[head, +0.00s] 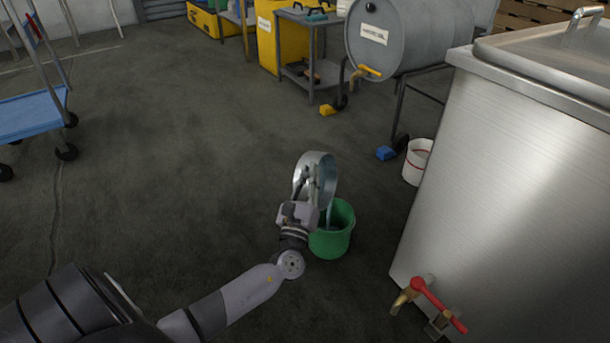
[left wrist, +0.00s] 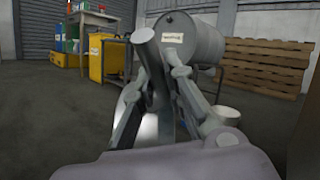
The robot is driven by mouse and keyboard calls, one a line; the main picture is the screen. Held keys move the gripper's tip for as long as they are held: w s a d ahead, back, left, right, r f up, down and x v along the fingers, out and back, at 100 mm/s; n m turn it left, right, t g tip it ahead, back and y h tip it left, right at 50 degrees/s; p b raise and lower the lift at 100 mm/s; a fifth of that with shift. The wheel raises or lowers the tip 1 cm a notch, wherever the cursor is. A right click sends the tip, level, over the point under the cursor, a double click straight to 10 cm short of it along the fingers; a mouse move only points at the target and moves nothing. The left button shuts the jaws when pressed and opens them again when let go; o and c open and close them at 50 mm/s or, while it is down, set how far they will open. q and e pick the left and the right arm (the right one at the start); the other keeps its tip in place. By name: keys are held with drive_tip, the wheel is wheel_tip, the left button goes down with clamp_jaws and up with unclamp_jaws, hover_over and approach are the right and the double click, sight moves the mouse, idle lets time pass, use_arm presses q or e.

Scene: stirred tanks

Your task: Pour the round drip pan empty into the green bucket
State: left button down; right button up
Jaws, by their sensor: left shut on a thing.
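The round drip pan (head: 325,165) is a shallow grey metal pan, tipped steeply onto its edge above the green bucket (head: 343,240). A pale bluish streak, which looks like liquid, runs from the pan's lower edge into the bucket. The bucket stands upright on the floor, and my gripper hides part of its left side. How much is left in the pan cannot be told. My right gripper is not in view.
A large steel tank (head: 510,180) with a red-handled tap (head: 435,300) stands close on the right. Behind are a grey drum (head: 405,35) on a stand, a white bucket (head: 416,165) and a grey cart (head: 305,45). A blue trolley (head: 30,115) is at left.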

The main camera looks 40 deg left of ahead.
use_arm(q)
drive_tip(key=w+d+m+t+h, duration=0.1)
drive_tip(key=d+m+t+h, duration=0.1)
drive_tip(key=d+m, duration=0.5)
drive_tip(key=shift+d+m+h+b, duration=0.3)
drive_tip(key=shift+d+h+b, duration=0.15)
drive_tip(key=shift+h, duration=0.25)
idle(0.9)
drive_tip(key=shift+d+f, duration=0.1)
drive_tip(key=shift+d, duration=0.05)
idle(2.2)
